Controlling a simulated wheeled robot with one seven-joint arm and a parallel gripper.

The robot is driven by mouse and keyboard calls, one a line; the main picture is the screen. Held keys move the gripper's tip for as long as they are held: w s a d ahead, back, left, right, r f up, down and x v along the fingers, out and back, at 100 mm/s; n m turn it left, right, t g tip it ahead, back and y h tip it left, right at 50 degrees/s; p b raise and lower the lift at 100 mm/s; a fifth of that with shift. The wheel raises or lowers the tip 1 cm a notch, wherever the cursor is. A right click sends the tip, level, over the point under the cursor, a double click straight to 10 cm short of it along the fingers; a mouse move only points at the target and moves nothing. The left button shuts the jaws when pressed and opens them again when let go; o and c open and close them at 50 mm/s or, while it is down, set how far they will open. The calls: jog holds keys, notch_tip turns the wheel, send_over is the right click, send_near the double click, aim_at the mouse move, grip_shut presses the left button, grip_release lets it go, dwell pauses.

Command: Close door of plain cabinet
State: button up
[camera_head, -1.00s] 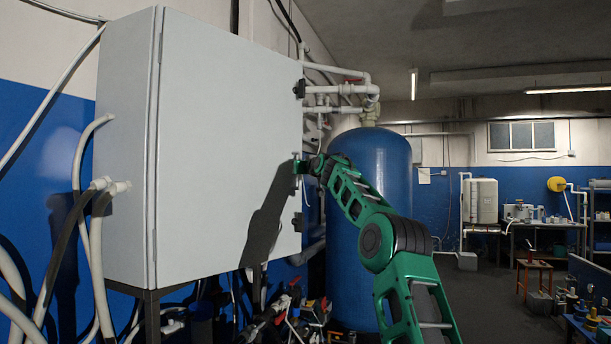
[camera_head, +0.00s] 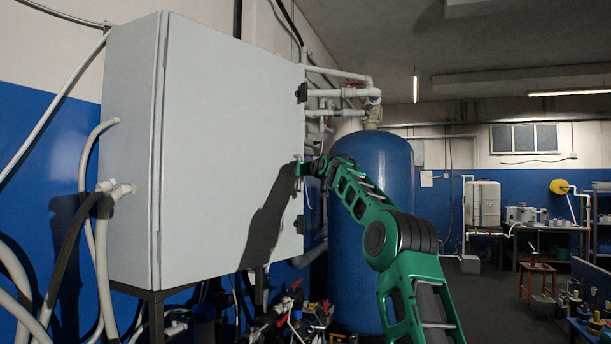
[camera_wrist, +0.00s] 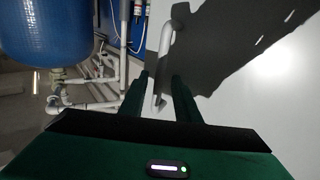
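The plain cabinet (camera_head: 130,160) is a large light-grey box on the left, raised on a dark stand. Its flat door (camera_head: 225,110) faces me and looks shut or nearly shut; I cannot tell whether a small gap remains at its right edge. My gripper (camera_head: 303,168) is at the door's right edge, at mid-height. In the wrist view, the pale bar handle (camera_wrist: 166,40) runs down between the two dark green fingers of my gripper (camera_wrist: 160,76). The fingers stand apart on either side of the handle. Whether they touch it is unclear.
A tall blue tank (camera_head: 372,220) stands just right of the cabinet, behind my arm, with white pipes (camera_head: 340,93) above it. Loose clutter (camera_head: 295,315) lies below the cabinet. Open dark floor (camera_head: 490,300) and workbenches lie to the right.

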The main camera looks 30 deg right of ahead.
jog(key=v, duration=0.9)
jog(key=shift+s, duration=0.35)
jog(key=shift+f, duration=0.15)
